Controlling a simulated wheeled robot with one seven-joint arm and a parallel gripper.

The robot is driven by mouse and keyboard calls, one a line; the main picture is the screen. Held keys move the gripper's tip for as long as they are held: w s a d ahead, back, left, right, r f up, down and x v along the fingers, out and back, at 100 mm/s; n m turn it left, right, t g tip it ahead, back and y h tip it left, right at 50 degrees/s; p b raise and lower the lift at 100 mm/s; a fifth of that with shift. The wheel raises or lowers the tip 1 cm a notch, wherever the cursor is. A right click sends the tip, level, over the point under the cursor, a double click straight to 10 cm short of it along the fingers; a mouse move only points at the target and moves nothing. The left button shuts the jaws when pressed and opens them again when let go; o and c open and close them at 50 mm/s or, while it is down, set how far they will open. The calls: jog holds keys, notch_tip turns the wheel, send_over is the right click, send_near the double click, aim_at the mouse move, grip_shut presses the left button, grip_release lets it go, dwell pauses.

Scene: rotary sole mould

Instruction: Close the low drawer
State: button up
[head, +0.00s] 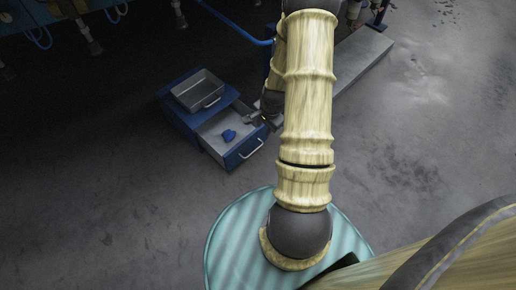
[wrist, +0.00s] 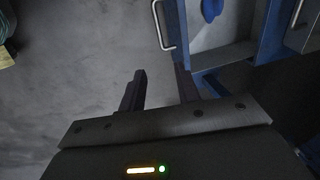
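The low drawer (head: 236,149) is pulled out of the blue cabinet (head: 186,126) in the head view. It has a blue front, a pale handle and a grey inside with a small blue object (head: 229,135) in it. In the wrist view the drawer (wrist: 222,58) is at the upper right, its handle (wrist: 168,30) on its left side. My gripper (wrist: 160,88) is open, with nothing seen between its fingers. The right finger overlaps the drawer's corner in the picture; I cannot tell whether it touches. In the head view my arm partly hides the gripper beside the drawer.
A grey metal tray-like box (head: 198,91) with a handle sits at the top of the cabinet. A long grey platform (head: 361,58) and a blue rail (head: 232,35) lie behind my arm. The floor in front of the drawer is clear.

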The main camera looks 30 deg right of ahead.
aim_at(257, 148)
jog(key=w+f+b, duration=0.1)
jog(key=f+b, duration=0.2)
jog(key=f, duration=0.2)
jog(key=w+f+b, duration=0.1)
jog(key=f+b, duration=0.2)
jog(key=f, duration=0.3)
jog(key=w+a+f+b, duration=0.1)
jog(key=f+b, duration=0.3)
jog(key=f, duration=0.2)
grip_shut()
